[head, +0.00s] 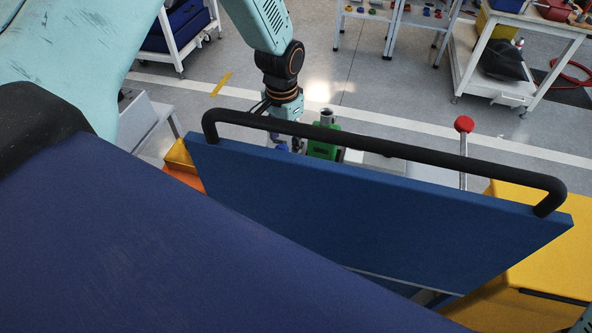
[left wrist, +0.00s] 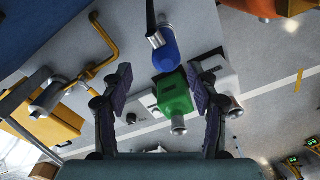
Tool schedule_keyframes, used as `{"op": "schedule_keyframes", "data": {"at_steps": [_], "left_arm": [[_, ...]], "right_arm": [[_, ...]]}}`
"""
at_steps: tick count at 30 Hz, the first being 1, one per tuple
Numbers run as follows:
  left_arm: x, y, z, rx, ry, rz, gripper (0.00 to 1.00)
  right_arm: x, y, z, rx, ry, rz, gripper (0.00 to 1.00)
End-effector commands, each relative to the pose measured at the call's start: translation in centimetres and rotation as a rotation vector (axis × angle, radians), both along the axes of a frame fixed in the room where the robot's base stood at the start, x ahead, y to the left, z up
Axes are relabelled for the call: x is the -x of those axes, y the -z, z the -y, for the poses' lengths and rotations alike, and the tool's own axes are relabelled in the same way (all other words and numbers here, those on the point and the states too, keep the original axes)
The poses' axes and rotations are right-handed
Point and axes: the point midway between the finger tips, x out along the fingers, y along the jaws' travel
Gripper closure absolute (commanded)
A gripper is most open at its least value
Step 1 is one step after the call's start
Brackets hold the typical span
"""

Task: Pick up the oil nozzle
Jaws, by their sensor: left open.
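My left gripper (head: 284,130) reaches down behind the black rail of a blue panel in the head view. In the left wrist view the left gripper (left wrist: 161,80) is open, with two dark pads apart and nothing clamped. A green body with a metal neck (left wrist: 174,98) shows between the fingers, nearer the right one; in the head view the green body (head: 322,150) is partly hidden by the rail. A blue body with a metal spout (left wrist: 165,50) lies beyond the fingertips. I cannot tell which of these is the oil nozzle.
The blue panel (head: 370,215) with its black rail (head: 400,150) stands in front of the gripper. A red-knobbed lever (head: 463,125) and a yellow box (head: 540,235) are on the right. A pale container (left wrist: 222,75) is near the right finger. Open floor lies behind.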

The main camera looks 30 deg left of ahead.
Motion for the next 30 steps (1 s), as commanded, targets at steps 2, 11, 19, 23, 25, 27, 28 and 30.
{"op": "schedule_keyframes", "data": {"at_steps": [2, 11, 19, 23, 25, 27, 28, 30], "left_arm": [[0.4, 0.4, -0.3, 0.003, -0.01, -0.023, 0.4], [0.9, 3.2, -1.0, 0.003, -0.017, -0.031, 0.4], [0.6, 7.0, -1.5, 0.003, -0.017, -0.031, 0.4], [0.5, 7.9, -1.4, 0.003, -0.015, -0.03, 0.4], [0.4, 8.0, -1.4, 0.002, -0.014, -0.028, 0.4], [0.4, 8.0, -1.3, 0.003, -0.014, -0.027, 0.4], [0.3, 8.0, -1.2, 0.004, -0.013, -0.028, 0.4], [0.3, 8.0, -1.2, 0.003, -0.013, -0.029, 0.4]], "right_arm": [[0.0, 0.3, 0.0, 0.0, 0.0, 0.001, 1.0], [0.0, 0.3, 0.0, 0.0, 0.0, 0.0, 1.0], [0.0, 0.5, 0.0, 0.0, 0.0, 0.0, 1.0], [0.0, 0.5, 0.0, 0.0, 0.0, 0.0, 1.0], [0.0, 0.5, 0.0, 0.0, 0.0, 0.0, 1.0], [0.0, 0.5, 0.0, 0.0, 0.0, 0.0, 1.0], [0.0, 0.5, 0.0, 0.0, 0.0, 0.0, 1.0], [0.0, 0.5, 0.0, 0.0, 0.0, 0.0, 1.0]]}}
